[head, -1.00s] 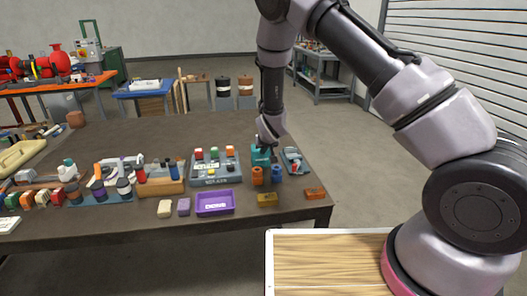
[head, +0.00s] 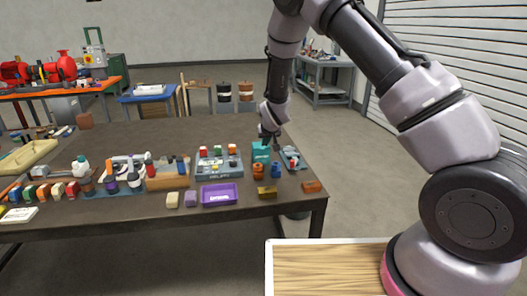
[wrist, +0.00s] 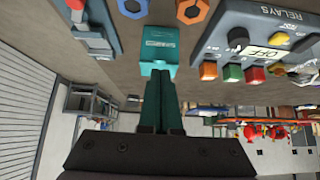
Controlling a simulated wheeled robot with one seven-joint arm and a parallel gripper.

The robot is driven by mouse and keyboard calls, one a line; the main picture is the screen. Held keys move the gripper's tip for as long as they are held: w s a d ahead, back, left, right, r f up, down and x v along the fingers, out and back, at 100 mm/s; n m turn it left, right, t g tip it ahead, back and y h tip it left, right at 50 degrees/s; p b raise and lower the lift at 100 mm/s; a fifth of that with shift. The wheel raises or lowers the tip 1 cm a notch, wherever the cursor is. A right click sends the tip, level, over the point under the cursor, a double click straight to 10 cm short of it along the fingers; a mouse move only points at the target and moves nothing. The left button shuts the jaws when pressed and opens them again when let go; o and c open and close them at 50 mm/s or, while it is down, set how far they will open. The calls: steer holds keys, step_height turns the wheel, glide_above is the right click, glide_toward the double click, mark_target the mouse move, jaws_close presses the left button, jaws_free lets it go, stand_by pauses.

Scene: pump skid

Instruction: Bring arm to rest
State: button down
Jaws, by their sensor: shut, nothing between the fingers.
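My gripper (head: 269,140) hangs over the right part of the dark table, just by the teal box (head: 261,151). In the wrist view the two dark green fingers of my gripper (wrist: 160,78) lie side by side, shut with nothing held. Their tips point at the teal box (wrist: 159,47), which stands right in front of them. Whether they touch it I cannot tell. My arm reaches up and over from the right side of the head view.
A grey relay panel (head: 218,166) stands left of the teal box, with a purple tray (head: 219,195) before it. Orange (head: 258,170) and blue hex pieces stand in front of the box. A grey-blue tray (head: 291,158) lies right.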

steer(key=s+d+r+m, duration=0.1)
steer(key=s+d+r, duration=0.4)
steer(key=r, duration=0.4)
steer(key=s+d+r+m+g, duration=0.15)
steer(key=s+d+r, duration=0.35)
steer(key=r, duration=0.5)
steer(key=s+d+r+m+t, duration=0.1)
steer(key=s+d+r+m, duration=0.15)
steer(key=d+r, duration=0.55)
steer(key=s+d+r, duration=0.2)
steer(key=s+r, duration=0.1)
steer(key=s, duration=0.5)
steer(key=s+d+r+m, duration=0.1)
steer(key=s+d+r, duration=0.1)
steer(key=s, duration=0.7)
steer(key=s+d+r, duration=0.2)
steer(key=s+r, duration=0.2)
steer(key=s, duration=0.5)
steer(key=shift+d+r, duration=0.15)
steer(key=shift+d, duration=0.25)
